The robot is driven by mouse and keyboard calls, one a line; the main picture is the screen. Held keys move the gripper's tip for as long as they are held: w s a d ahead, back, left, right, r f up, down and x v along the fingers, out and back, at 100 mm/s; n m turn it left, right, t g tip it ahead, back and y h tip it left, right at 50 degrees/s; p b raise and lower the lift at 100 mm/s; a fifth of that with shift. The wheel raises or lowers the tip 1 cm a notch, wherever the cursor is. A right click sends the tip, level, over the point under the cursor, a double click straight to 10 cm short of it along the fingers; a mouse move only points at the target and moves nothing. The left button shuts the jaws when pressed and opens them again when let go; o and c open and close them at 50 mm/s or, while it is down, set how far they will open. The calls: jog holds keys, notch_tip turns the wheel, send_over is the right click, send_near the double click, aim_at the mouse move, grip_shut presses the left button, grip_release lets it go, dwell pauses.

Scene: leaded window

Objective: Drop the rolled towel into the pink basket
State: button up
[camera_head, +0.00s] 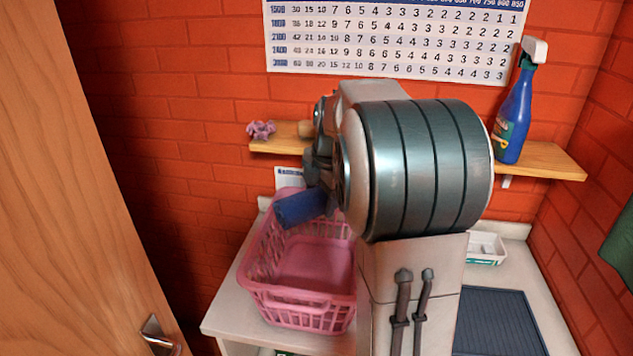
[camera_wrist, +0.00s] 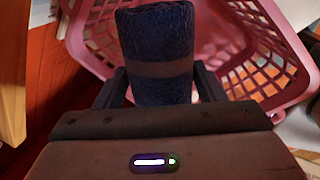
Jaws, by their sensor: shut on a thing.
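The rolled towel is dark blue with a lighter band, and in the head view the towel (camera_head: 300,208) is over the upper part of the pink basket (camera_head: 300,310). In the wrist view the towel (camera_wrist: 155,40) is between the two fingers of my gripper (camera_wrist: 158,88), which is shut on it. The basket (camera_wrist: 258,35) lies behind and below the towel in that view. In the head view my arm hides the basket's right side and most of my gripper. The visible basket floor looks empty.
The basket stands on a white counter (camera_head: 235,312). A wooden shelf (camera_head: 545,160) behind holds a blue spray bottle (camera_head: 514,115) and a pink crumpled thing (camera_head: 261,130). A white tray (camera_head: 487,248) and a dark ribbed mat (camera_head: 497,322) lie at right. A wooden door (camera_head: 80,200) stands at left.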

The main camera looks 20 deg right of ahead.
jog(key=shift+w+d+f, duration=0.2)
jog(key=shift+w+f, duration=0.05)
jog(key=shift+f, duration=0.3)
jog(key=b+x, duration=0.2)
jog(key=s+b+x, duration=0.1)
jog(key=x, duration=0.2)
jog(key=shift+f+b, duration=0.3)
jog(key=shift+b, duration=0.1)
jog(key=shift+s, duration=0.1)
jog(key=o, duration=1.1)
jog(key=b+v, duration=0.1)
jog(key=v, duration=1.2)
jog(key=shift+s+d+r, duration=0.1)
jog(key=shift+r, duration=0.3)
jog(key=shift+f, duration=0.1)
